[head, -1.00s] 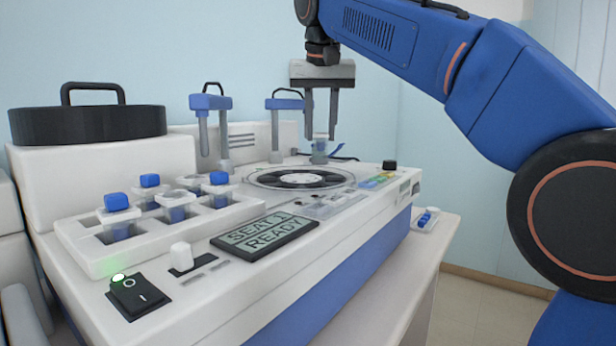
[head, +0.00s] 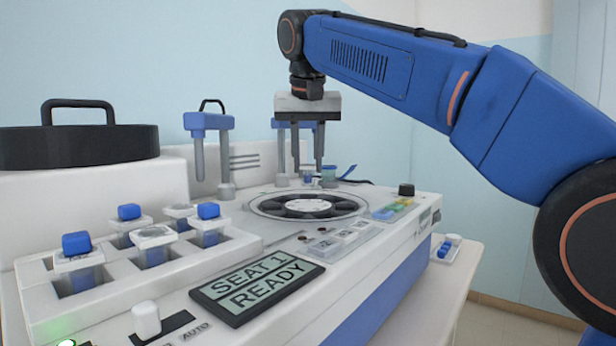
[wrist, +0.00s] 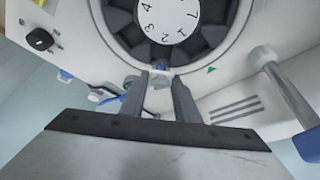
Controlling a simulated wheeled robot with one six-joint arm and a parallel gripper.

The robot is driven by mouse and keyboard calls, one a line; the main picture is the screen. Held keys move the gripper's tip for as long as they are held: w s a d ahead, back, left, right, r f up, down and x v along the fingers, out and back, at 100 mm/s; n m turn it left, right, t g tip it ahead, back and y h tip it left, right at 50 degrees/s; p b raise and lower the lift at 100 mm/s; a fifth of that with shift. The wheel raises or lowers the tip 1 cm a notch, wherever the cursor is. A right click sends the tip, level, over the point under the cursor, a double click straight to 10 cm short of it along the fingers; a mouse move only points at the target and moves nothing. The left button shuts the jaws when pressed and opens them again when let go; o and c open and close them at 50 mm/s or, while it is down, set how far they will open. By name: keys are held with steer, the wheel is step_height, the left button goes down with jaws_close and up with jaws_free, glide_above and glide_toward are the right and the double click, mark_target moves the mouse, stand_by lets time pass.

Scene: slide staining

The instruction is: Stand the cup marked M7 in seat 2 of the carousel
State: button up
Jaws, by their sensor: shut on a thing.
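My gripper (head: 308,168) is over the far side of the carousel (head: 262,205), its fingers pointing down. In the wrist view my gripper (wrist: 160,82) is shut on a small pale, clear cup (wrist: 160,79), just outside the carousel's rim. No mark on this cup is readable. The carousel (wrist: 212,38) has dark seats around a white numbered hub (wrist: 165,15); the 2 on the hub faces near the gripper side. In the head view the fingers largely hide the held cup, and whether it touches anything there cannot be told.
A white rack (head: 45,315) at left holds several cups, some blue-lidded (head: 76,243). The display (head: 257,288) reads SEAT 1 READY. A blue dispenser arm on a grey post (head: 226,150) stands left of my gripper. A black knob (head: 406,190) is at right. The near carousel top is clear.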

mark_target(308, 166)
steer(key=shift+f, duration=1.8)
steer(key=shift+f, duration=0.35)
steer(key=o, duration=1)
steer(key=shift+f, duration=0.1)
steer(key=shift+r, duration=0.45)
steer(key=v, duration=1.2)
steer(key=shift+r, duration=0.1)
